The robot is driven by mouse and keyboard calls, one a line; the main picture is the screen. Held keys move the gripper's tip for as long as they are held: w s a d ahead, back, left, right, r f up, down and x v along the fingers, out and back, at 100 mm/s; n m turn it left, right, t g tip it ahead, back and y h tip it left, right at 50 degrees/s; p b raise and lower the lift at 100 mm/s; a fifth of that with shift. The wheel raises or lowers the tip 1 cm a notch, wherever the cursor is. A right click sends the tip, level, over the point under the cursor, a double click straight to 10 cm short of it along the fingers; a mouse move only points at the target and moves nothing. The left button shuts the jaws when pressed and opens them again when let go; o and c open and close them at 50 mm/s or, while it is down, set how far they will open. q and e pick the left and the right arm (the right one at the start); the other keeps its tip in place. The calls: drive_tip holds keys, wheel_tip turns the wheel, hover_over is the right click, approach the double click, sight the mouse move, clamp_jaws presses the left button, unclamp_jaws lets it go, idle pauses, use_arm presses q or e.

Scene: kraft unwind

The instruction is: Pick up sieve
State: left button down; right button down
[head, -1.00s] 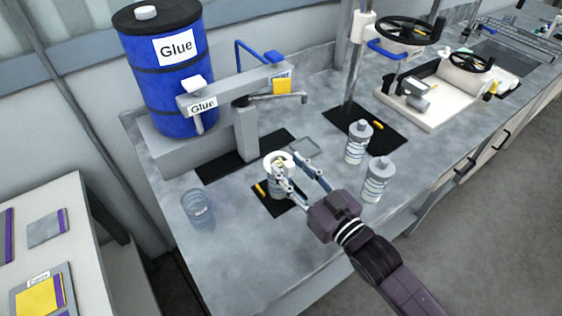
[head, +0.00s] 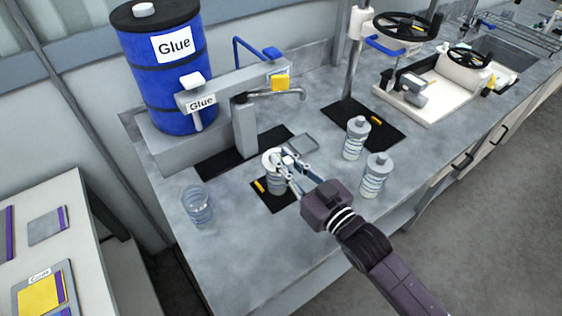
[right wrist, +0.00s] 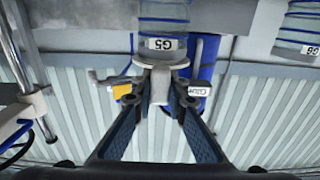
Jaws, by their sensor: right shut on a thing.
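The sieve appears to be the white round piece (head: 270,158) on top of a clear glass jar (head: 275,184), which stands on a small black mat in the head view. In the right wrist view, the white piece (right wrist: 160,68) has a wide rim and a narrower part, and touches the jar marked G5 (right wrist: 163,20). My right gripper (head: 284,161) is shut on the white piece; its fingertips (right wrist: 160,92) lie on both sides of the narrower part. The fingers partly hide the piece in the head view. My left gripper is not in view.
A second glass jar (head: 197,204) stands to the left. Two capped bottles (head: 356,138) (head: 375,175) stand right of my gripper. A glue dispenser arm (head: 240,90) and blue glue drum (head: 165,65) are behind. The counter front (head: 250,245) is clear.

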drive_tip(key=shift+r, duration=0.2)
wheel_tip(320, 180, up, 20)
drive_tip(key=s+d+f+m+t+h+b, duration=0.15)
drive_tip(key=s+d+f+m+h, duration=0.3)
drive_tip(key=d+f, duration=0.5)
drive_tip(key=s+d+f+m+t+h, duration=0.2)
drive_tip(key=s+d+f+m+h, duration=0.15)
drive_tip(key=d+f+h, duration=0.4)
drive_tip(key=w+a+r+n+g+y, duration=0.1)
drive_tip(key=w+a+r+n+y, duration=0.3)
drive_tip(key=a+r+y, duration=0.2)
drive_tip(key=w+a+r+n+g+y, duration=0.2)
drive_tip(key=w+a+r+n+y, duration=0.2)
drive_tip(key=a+r, duration=0.6)
drive_tip(key=shift+a+r+y+p, duration=0.3)
drive_tip(key=shift+a+y+p, duration=0.2)
drive_tip(key=shift+y, duration=0.5)
drive_tip(key=shift+g, duration=0.25)
